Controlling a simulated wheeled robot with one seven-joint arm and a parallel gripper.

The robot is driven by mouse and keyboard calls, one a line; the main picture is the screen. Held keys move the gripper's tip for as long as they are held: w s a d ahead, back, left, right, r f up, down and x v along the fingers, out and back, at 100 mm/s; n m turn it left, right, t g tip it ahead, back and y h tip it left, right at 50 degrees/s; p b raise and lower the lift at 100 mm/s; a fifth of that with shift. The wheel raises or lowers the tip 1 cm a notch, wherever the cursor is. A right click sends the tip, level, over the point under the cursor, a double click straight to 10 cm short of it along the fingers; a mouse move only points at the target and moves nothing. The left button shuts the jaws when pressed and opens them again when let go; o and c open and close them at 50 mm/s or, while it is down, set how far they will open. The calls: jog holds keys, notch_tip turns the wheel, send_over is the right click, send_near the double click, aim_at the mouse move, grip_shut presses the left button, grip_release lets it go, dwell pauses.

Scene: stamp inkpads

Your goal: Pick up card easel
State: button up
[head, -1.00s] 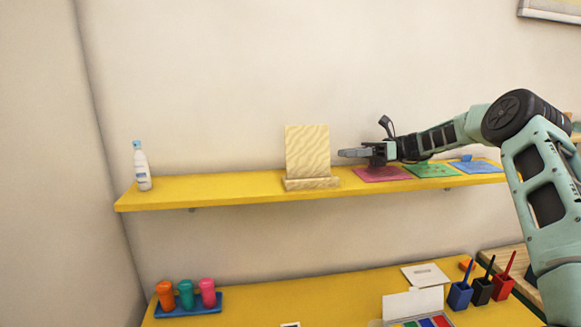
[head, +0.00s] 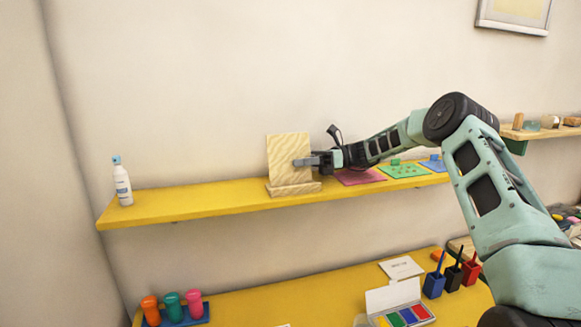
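The card easel (head: 284,152) is a pale wooden board with a thicker ledge at its foot, upright on the yellow shelf (head: 165,207). My gripper (head: 299,162) is at the right part of the board, its fingertips overlapping the board's right edge in the head view. The fingers point left and look roughly level. I cannot tell whether they touch the board, stand in front of it or straddle it, nor how far apart they are.
A white bottle with a blue cap (head: 122,182) stands at the shelf's left end. Pink (head: 362,177), green (head: 405,171) and blue (head: 435,163) sheets lie right of the easel, under my arm. Below is a yellow table (head: 270,297) with an inkpad box (head: 395,299).

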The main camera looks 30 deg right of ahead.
jog(key=shift+w+a, duration=0.2)
jog(key=shift+a, duration=0.85)
grip_shut()
jog(key=shift+r, duration=0.1)
